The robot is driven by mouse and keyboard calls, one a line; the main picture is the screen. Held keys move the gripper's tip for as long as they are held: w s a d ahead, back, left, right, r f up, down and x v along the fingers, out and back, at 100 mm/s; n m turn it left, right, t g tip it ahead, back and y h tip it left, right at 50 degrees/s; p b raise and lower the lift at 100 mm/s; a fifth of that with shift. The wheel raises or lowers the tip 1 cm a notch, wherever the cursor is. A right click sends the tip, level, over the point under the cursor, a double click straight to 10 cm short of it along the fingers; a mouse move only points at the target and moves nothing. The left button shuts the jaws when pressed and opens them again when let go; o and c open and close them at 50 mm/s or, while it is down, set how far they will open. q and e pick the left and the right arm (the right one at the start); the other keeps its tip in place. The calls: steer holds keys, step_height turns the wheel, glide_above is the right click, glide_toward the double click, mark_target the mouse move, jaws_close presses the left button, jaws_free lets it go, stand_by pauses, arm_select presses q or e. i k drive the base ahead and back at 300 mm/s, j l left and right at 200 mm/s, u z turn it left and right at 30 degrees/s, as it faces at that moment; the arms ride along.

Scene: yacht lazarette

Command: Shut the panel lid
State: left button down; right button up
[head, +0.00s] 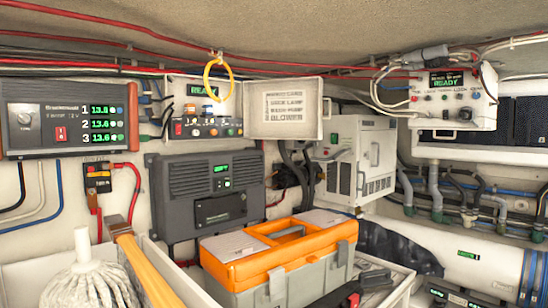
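A white panel box (203,112) is mounted on the back wall, left of centre. It has a green READY display and a row of coloured buttons along its lower front. Its lid (283,108) stands open, swung out to the right of the box. The lid's inner face is toward me and carries a printed list that includes a blower. A yellow cable loop (213,80) hangs from the red cable above and crosses in front of the box's upper front. Neither of my grippers is in view.
An orange-and-grey toolbox (275,262) stands below, in front of a dark grey unit (208,190). A mop head (90,280) and a wooden handle (148,270) stand at the lower left. A white cabinet (360,158) is right of the lid. A charger (70,118) hangs at the left.

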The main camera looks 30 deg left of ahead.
mark_target(290, 108)
steer(key=u, duration=1.3)
steer(key=i+l+z, duration=0.1)
steer(key=l, duration=0.3)
steer(key=i+l, duration=0.2)
steer(key=l, duration=0.15)
steer(key=i+l+z, duration=0.15)
steer(key=l, duration=0.25)
